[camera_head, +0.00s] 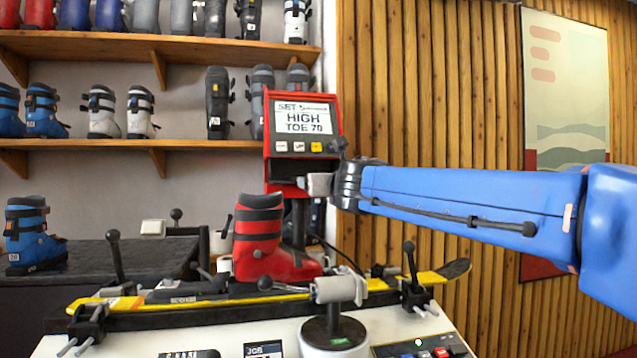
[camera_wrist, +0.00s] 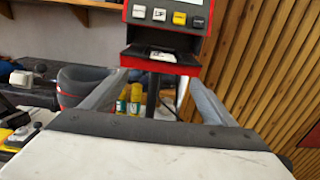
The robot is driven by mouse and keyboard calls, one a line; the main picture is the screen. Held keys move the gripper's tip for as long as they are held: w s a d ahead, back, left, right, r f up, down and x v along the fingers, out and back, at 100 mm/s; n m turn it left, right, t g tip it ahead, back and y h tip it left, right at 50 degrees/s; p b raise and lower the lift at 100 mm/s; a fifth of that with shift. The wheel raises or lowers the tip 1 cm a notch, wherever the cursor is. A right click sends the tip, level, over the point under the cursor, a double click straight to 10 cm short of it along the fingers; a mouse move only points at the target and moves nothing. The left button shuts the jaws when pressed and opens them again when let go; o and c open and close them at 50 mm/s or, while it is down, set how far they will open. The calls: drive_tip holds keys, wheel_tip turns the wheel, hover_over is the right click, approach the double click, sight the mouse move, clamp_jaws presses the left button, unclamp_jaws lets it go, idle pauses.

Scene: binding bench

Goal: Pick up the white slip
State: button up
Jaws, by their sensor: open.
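A small white slip (camera_wrist: 160,53) shows in the dark slot at the bottom of the red display unit (camera_wrist: 180,68) in the wrist view. In the head view the unit (camera_head: 303,97) stands behind the red boot, its screen reading "HIGH TOE 70". I cannot make out the slip there. My gripper (camera_head: 305,183) is just below the screen part, beside the slot area. In the wrist view my gripper (camera_wrist: 158,76) has its two grey fingers apart, with nothing between them, pointing at the unit just below the slip.
A red ski boot (camera_head: 262,240) stands on a yellow and black ski (camera_head: 410,285) clamped along the bench. Black-knobbed levers (camera_head: 410,262) rise around it. Shelves of boots (camera_head: 200,143) line the back wall, with wooden slats to the right.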

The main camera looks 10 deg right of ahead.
drive_tip(key=w, duration=1.7)
drive_tip(key=shift+d+f, duration=0.3)
drive_tip(key=shift+d, duration=0.1)
drive_tip(key=shift+s, duration=0.1)
drive_tip(key=c, duration=1.1)
